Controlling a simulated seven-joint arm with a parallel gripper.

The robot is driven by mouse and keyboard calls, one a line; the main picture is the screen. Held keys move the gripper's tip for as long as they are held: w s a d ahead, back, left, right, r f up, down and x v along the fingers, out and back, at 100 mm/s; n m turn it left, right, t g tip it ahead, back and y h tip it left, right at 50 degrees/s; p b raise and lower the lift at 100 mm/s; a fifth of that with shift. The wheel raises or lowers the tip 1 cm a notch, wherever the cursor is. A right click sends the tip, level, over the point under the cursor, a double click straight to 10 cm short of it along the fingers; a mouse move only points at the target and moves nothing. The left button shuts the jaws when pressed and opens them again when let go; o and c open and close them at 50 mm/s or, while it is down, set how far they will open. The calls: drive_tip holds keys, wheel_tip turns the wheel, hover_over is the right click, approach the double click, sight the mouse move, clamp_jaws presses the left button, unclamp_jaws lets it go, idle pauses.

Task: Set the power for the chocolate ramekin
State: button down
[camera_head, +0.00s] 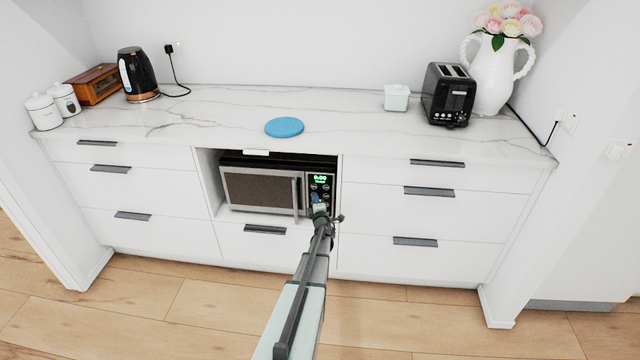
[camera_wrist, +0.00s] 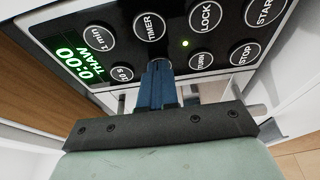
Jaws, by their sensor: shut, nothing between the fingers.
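The microwave (camera_head: 262,187) sits in the open niche of the cabinet with its door shut. Its control panel (camera_wrist: 225,35) fills the top of the wrist view. The green display (camera_wrist: 80,62) reads 0:00 and THAW. Round buttons are marked 1 min, 10 s, TIMER (camera_wrist: 150,27), LOCK, TURN, START and STOP. My gripper (camera_wrist: 157,68) is shut and empty, its blue fingertips at the panel just below TIMER, between 10 s and TURN. They hide what is behind them; I cannot tell if they touch. No chocolate ramekin is visible.
The niche walls and the door handle (camera_head: 296,200) are close to my gripper. On the marble counter above are a blue disc (camera_head: 284,127), a small white lidded box (camera_head: 397,97), a toaster (camera_head: 449,95), a vase (camera_head: 492,75) and a kettle (camera_head: 137,75).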

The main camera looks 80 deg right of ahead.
drive_tip(key=shift+a, duration=0.25)
idle(0.3)
drive_tip(key=a, duration=1.5)
idle(0.4)
